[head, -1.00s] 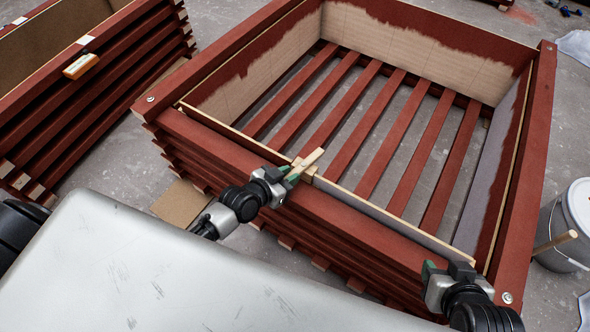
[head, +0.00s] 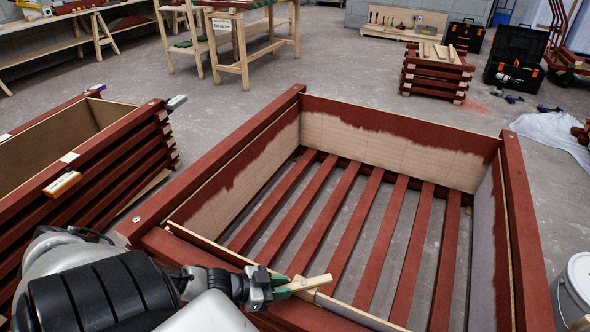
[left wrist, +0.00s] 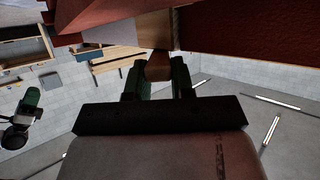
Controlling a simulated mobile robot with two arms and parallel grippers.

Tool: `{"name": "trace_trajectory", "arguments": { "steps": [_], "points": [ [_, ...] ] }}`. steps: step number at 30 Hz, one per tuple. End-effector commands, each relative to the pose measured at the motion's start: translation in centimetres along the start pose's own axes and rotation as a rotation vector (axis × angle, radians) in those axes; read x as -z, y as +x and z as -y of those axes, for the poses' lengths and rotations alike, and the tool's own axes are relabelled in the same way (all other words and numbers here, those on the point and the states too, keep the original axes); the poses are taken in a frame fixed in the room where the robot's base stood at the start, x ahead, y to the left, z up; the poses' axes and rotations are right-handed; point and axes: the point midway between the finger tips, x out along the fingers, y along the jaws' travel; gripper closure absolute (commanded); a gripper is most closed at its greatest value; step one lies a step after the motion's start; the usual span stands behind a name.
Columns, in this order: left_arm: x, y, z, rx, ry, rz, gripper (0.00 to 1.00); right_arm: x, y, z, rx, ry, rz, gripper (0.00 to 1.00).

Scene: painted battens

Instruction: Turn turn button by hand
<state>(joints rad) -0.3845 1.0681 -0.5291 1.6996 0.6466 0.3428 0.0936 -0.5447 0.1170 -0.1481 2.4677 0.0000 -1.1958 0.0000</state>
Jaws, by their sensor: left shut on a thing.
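The turn button, a small pale wooden bar (head: 312,282), sits at the top edge of the near side of the red slatted crate (head: 180,253). It lies at a slant across the thin panel edge. My left gripper (head: 283,289) is shut on its near end, with green fingertips on either side. In the left wrist view the green fingers (left wrist: 160,82) close on a brown wooden end (left wrist: 158,66), under the red boards. The bar's pivot is hidden. My right gripper is not in view in the head picture.
A second red crate (head: 110,145) stands at the left, with a small orange-and-white object (head: 62,184) on its rim. A white bucket (head: 578,285) stands at the right. Workbenches (head: 240,50) and black toolboxes (head: 515,55) are at the back.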

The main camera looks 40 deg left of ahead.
Motion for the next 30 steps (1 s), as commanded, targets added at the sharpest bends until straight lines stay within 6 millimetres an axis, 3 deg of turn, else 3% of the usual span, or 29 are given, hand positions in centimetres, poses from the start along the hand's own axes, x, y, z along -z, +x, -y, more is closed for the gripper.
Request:
{"name": "trace_trajectory", "arguments": {
  "steps": [15,16,21,30],
  "points": [
    [-0.23,-0.45,0.11,-0.012,0.005,-0.002,1.00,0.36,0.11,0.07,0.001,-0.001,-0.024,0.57],
    [-0.23,-0.44,0.10,-0.012,0.005,-0.002,0.75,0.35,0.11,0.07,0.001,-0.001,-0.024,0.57],
    [-0.22,-0.44,0.12,-0.011,0.005,-0.001,0.51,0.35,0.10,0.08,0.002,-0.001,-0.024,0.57],
    [-0.13,-0.33,0.10,-0.008,0.004,-0.002,0.51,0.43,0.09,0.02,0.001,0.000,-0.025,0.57]
  ]
}}
